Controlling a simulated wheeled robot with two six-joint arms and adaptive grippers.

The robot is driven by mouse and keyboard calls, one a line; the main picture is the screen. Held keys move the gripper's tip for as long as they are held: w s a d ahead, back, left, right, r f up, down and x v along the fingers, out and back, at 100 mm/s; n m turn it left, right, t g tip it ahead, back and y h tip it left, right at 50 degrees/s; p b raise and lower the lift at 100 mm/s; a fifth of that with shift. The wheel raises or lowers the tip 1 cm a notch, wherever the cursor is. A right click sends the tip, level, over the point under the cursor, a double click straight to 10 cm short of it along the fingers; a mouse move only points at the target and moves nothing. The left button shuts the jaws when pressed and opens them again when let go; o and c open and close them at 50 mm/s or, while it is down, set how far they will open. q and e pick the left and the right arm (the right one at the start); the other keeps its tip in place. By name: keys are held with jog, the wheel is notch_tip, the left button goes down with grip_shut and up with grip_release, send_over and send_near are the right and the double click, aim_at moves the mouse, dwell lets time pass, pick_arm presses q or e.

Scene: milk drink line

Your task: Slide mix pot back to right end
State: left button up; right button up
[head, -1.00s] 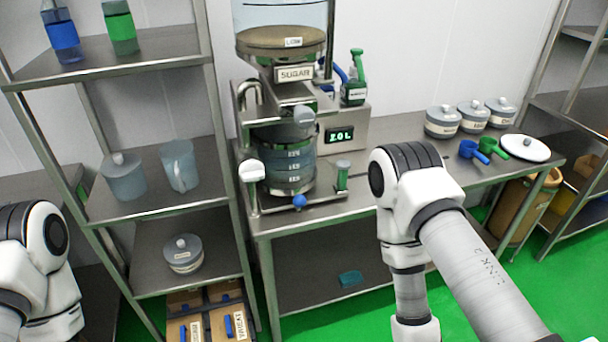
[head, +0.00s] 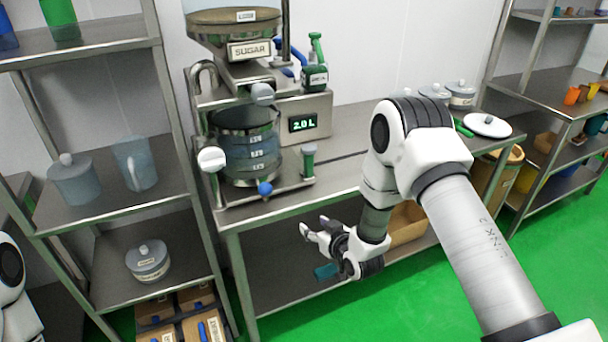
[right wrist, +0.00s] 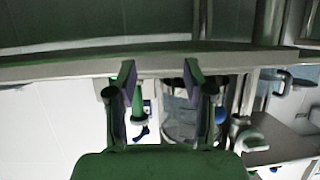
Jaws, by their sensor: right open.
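The mix pot (head: 250,157), a clear grey cylinder with level labels, stands upright on the metal stand at the bench's left end, below the sugar hopper (head: 236,28). A blue knob (head: 265,188) is at its front base. My right gripper (head: 318,228) is open and empty, in front of the bench's front edge, lower than the pot and apart from it. In the right wrist view, the open fingers (right wrist: 160,78) face the bench edge, and the pot (right wrist: 181,118) shows partly behind the right finger. My left gripper is out of view.
The steel bench (head: 345,165) has bare room right of the machine's display (head: 303,124). Lidded pots (head: 462,95) and a white lid (head: 488,125) are at its far right. A shelf rack (head: 180,160) stands close on the left.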

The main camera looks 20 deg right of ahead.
aim_at(311, 161)
jog(key=w+d+r+t+b, duration=0.1)
jog(key=w+r, duration=0.1)
jog(key=r, duration=0.1)
jog(key=w+d+r+t+b, duration=0.1)
jog(key=w+d+r+t, duration=0.1)
jog(key=w+r, duration=0.1)
jog(key=w+d+r+t+b, duration=0.1)
jog(key=w+d+r+b, duration=0.1)
jog(key=w+r, duration=0.1)
jog(key=shift+w+r+m+h, duration=0.2)
jog(key=shift+r+m+h, duration=0.15)
jog(key=shift+r, duration=0.25)
jog(key=shift+w+a+r+p, duration=0.15)
jog(key=shift+w+r+p, duration=0.25)
jog(key=shift+w, duration=0.35)
jog(key=w, duration=0.6)
jog(key=shift+a+f, duration=0.1)
jog(key=shift+f, duration=0.1)
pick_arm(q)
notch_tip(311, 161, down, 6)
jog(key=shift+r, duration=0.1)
pick_arm(e)
grip_shut()
